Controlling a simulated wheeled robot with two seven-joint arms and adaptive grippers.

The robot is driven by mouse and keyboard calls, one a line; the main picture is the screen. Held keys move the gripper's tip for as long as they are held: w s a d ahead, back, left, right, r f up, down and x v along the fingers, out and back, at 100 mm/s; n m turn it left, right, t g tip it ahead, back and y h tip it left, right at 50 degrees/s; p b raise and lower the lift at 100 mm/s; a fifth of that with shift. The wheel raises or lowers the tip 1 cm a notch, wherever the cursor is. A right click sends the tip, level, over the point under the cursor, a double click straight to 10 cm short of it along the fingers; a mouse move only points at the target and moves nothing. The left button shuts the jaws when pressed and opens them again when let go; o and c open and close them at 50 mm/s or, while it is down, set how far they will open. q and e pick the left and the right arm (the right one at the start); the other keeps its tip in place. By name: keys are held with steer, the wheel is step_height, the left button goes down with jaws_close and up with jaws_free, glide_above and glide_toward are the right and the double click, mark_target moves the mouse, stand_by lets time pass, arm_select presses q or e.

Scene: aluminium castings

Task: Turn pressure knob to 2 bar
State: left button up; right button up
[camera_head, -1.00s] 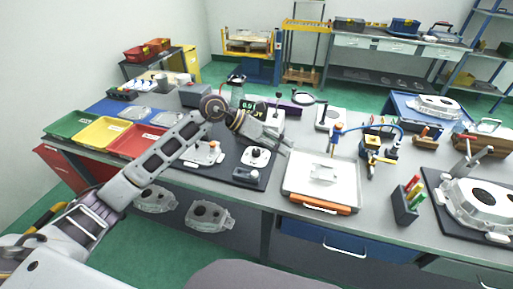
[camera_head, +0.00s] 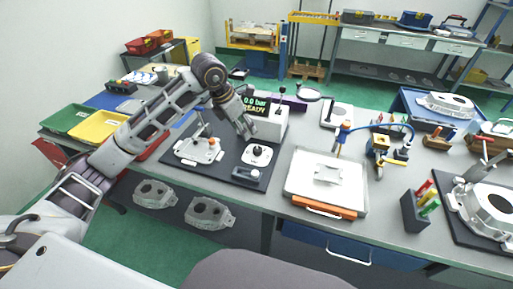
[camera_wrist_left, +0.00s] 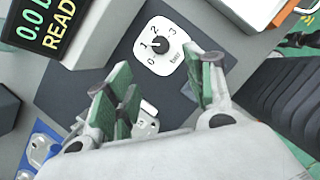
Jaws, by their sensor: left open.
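The pressure knob (camera_wrist_left: 160,45) is a small black dial on a white plate marked 0 to 3 bar. In the head view the black knob (camera_head: 258,151) sits on its white plate on a dark mat. Its pointer is too small to read surely. The display (camera_wrist_left: 45,18) reads 0.0 bar and READY; it also shows in the head view (camera_head: 255,105). My left gripper (camera_head: 246,131) is open and empty, above and behind the knob. In the left wrist view its fingers (camera_wrist_left: 165,88) are spread, with the knob beyond them, apart from both. My right gripper is not in view.
A casting fixture (camera_head: 198,150) stands left of the knob on the mat. A white box (camera_head: 270,124) with a lever stands behind it. A white tray (camera_head: 300,176) with an orange front lies to the right. Red, yellow and green bins (camera_head: 98,126) are at the left.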

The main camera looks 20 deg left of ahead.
mark_target(257, 149)
arm_select(q)
steer(key=x, duration=1.3)
steer(key=shift+r+p, duration=0.1)
steer(key=shift+p, duration=0.2)
steer(key=shift+w+d+f, duration=0.1)
steer(key=shift+d+f, duration=0.05)
steer(key=shift+f, duration=0.3)
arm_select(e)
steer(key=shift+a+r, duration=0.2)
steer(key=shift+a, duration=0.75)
arm_select(q)
steer(key=c, duration=0.7)
steer(key=shift+c, duration=1.4)
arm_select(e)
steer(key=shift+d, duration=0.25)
